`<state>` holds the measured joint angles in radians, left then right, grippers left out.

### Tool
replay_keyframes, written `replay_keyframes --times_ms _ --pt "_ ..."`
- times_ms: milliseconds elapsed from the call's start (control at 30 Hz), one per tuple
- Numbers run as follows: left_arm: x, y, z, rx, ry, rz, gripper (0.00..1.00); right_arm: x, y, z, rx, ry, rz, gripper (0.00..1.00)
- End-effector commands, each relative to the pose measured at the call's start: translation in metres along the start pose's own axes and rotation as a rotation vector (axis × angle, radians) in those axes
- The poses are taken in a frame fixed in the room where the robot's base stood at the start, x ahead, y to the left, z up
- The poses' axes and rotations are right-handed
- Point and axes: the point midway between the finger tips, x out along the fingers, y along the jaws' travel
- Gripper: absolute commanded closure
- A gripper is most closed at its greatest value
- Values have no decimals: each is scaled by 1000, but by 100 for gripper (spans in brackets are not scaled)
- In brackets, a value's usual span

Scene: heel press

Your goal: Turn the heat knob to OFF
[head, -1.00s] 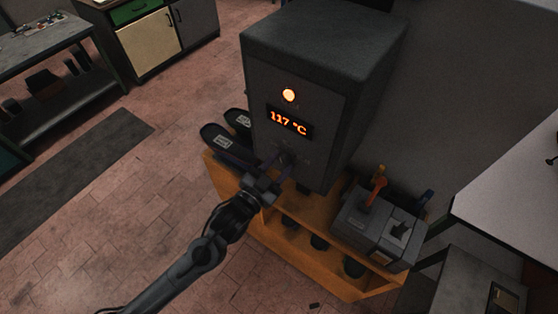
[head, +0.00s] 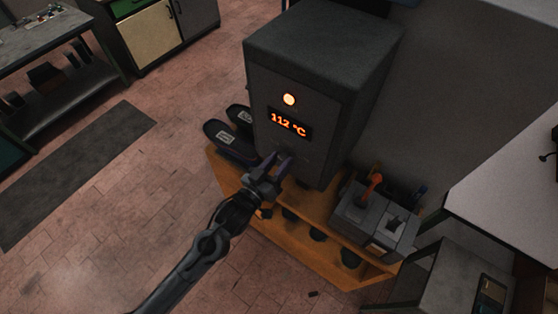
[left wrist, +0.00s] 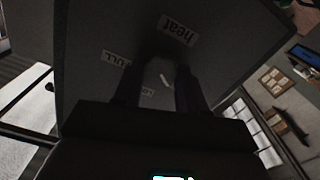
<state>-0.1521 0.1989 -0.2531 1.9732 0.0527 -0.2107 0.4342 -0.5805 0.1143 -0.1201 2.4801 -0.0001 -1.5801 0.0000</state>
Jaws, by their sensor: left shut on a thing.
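The dark grey heel press (head: 292,75) stands on an orange bench. Its front carries a lit orange lamp (head: 289,99) and a display (head: 290,124) reading 112 °C. My left gripper (head: 279,161) is at the lower front of the press, its fingers pointing at the panel. In the left wrist view the fingers are shut on the dark heat knob (left wrist: 160,72), below the "heat" label (left wrist: 178,30). A light pointer mark shows between them. A label ending in "ULL" (left wrist: 118,58) is to the left; a small one near the fingers is partly hidden. My right gripper is out of view.
The orange bench (head: 325,268) carries dark shoes (head: 228,138) left of the press. At its right is a grey box (head: 365,220) with an orange-handled tool (head: 373,184). A pale table (head: 510,190) stands at far right.

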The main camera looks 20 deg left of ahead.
Motion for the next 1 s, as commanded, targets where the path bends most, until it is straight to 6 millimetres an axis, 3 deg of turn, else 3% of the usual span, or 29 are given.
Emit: replay_keyframes --times_ms 400,433,600,1000 --pt "0 0 0 -11 -1 -1 90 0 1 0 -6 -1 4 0" --pt "0 0 0 -10 -1 -1 58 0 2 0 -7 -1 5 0" --pt "0 0 0 -10 0 -1 34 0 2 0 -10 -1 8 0" --pt "-6 -1 2 -9 -2 -1 34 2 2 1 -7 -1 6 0"
